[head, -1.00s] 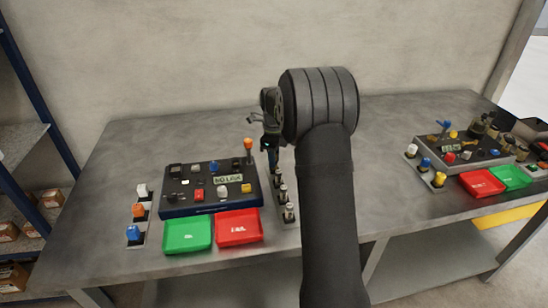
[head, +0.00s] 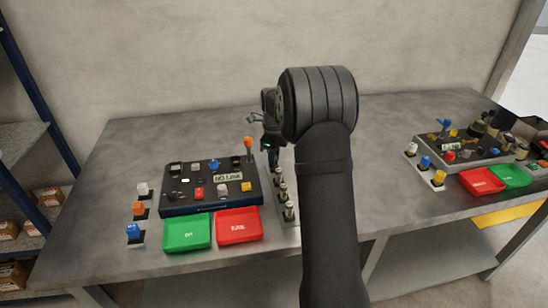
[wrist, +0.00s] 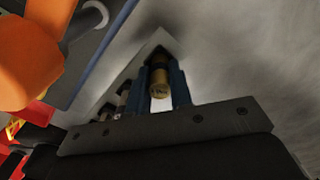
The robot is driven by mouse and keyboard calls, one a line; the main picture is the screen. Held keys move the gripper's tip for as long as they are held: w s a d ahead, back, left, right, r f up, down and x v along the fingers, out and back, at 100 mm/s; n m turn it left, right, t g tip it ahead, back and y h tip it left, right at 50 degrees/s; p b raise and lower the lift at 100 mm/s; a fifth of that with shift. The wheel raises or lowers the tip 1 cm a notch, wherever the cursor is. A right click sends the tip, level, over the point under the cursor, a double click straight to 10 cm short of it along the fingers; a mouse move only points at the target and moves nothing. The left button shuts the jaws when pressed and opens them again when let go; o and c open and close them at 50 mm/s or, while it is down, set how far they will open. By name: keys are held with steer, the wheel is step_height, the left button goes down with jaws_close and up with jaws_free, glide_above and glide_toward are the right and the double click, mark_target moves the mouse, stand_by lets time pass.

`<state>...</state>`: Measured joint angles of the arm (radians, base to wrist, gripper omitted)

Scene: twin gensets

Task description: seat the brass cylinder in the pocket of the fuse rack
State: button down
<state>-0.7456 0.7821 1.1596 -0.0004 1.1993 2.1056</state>
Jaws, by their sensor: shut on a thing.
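The brass cylinder (wrist: 160,78) is between the two dark blue fingers of my gripper (wrist: 161,88) in the wrist view. My gripper is shut on it. In the head view my gripper (head: 271,156) points down at the far end of the fuse rack (head: 291,221), and my wrist and forearm hide part of that area. The rack is a narrow grey strip with several small cylinders standing in a row; its pale top (wrist: 128,73) also shows in the wrist view. I cannot tell whether the held cylinder touches the rack or is inside a pocket.
A dark control box (head: 207,209) stands left of the rack, with an orange-knobbed lever (head: 249,143) close to my gripper. A green tray (head: 187,233) and a red tray (head: 239,226) lie in front. A second console (head: 462,160) stands right. The bench between is clear.

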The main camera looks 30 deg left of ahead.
steer(key=shift+f, duration=0.3)
steer(key=c, duration=0.8)
jaws_free()
steer(key=shift+r, duration=3.5)
steer(key=shift+f, duration=3.2)
steer(key=shift+r, duration=0.1)
